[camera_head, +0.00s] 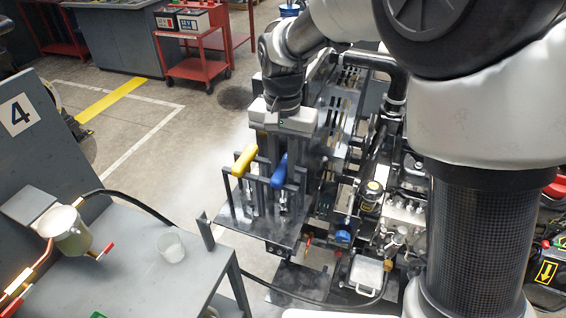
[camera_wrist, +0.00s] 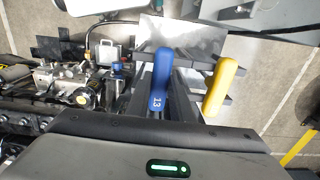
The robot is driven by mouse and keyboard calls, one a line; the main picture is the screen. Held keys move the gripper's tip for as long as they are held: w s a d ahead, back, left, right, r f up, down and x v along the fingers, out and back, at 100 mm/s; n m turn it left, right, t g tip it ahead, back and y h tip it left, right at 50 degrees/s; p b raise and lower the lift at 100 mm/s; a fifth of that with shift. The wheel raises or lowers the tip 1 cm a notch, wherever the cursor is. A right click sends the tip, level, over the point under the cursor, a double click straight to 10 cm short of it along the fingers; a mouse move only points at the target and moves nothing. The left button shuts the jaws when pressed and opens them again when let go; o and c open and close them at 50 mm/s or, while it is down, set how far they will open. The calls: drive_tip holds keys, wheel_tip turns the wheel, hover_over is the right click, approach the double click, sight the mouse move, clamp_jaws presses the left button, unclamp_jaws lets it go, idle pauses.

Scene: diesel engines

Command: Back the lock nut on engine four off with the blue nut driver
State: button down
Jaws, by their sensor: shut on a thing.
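The blue nut driver (camera_head: 280,172) stands in a dark rack (camera_head: 247,227). The wrist view shows its blue handle (camera_wrist: 161,75) marked 13. My gripper (camera_head: 278,160) reaches down from above and is shut on the blue driver's handle. A yellow-handled driver (camera_head: 244,160) stands just to its left in the head view; it lies to the right in the wrist view (camera_wrist: 221,85). An engine (camera_head: 395,225) with pipes and fittings is right of the rack. I cannot make out the lock nut.
A black hose (camera_head: 135,203) runs from the bench. Open floor (camera_head: 190,135) lies beyond; a red cart (camera_head: 197,65) is at the back.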

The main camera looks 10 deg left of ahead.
drive_tip(key=shift+r, duration=0.1)
idle(0.4)
wheel_tip(320, 180, up, 11)
drive_tip(key=p, duration=0.8)
wheel_tip(320, 180, up, 5)
hover_over(283, 166)
drive_tip(key=shift+p, duration=0.35)
idle(0.7)
